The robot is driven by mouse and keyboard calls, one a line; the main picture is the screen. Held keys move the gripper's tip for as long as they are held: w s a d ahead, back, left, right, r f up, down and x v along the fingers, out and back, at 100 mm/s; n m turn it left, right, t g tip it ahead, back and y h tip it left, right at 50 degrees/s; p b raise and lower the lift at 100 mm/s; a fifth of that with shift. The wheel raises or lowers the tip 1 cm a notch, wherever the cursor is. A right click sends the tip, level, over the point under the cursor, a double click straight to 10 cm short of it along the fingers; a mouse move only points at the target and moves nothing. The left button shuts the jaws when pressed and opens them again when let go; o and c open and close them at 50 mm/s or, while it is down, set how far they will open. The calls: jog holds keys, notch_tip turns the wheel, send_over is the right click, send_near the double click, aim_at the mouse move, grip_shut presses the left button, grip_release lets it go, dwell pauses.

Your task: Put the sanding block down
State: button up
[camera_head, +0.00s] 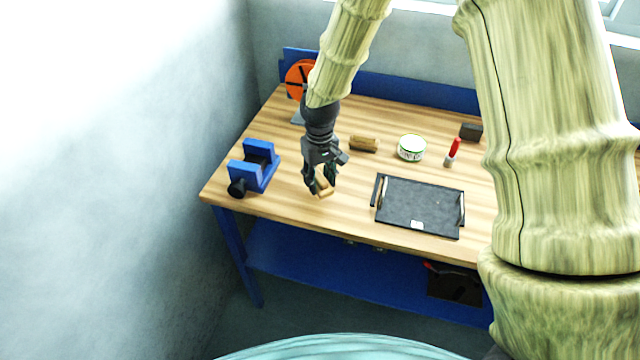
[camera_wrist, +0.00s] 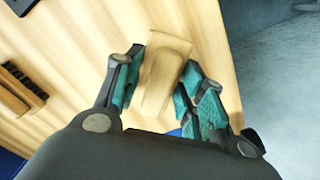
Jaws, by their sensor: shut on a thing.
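The sanding block (camera_head: 324,187) is a small tan block between the fingers of my gripper (camera_head: 321,186), over the left front part of the wooden workbench (camera_head: 290,214). In the wrist view the sanding block (camera_wrist: 165,68) lies between the two teal-padded fingers of my gripper (camera_wrist: 157,84), which are shut on it.
A blue vise (camera_head: 262,164) stands to the left. A wooden brush (camera_head: 363,144), a round tin (camera_head: 411,147), a red-capped tube (camera_head: 453,151) and a dark block (camera_head: 470,131) are behind. A black tray (camera_head: 420,208) lies to the right. An orange disc (camera_head: 298,78) stands at the back.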

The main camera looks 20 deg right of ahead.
aim_at(320, 187)
jog(key=shift+f+p, duration=0.75)
jog(key=shift+f, duration=0.85)
jog(key=shift+f, duration=0.15)
jog(key=o, duration=0.9)
jog(key=shift+r+b, duration=2)
jog(key=shift+r, duration=4.15)
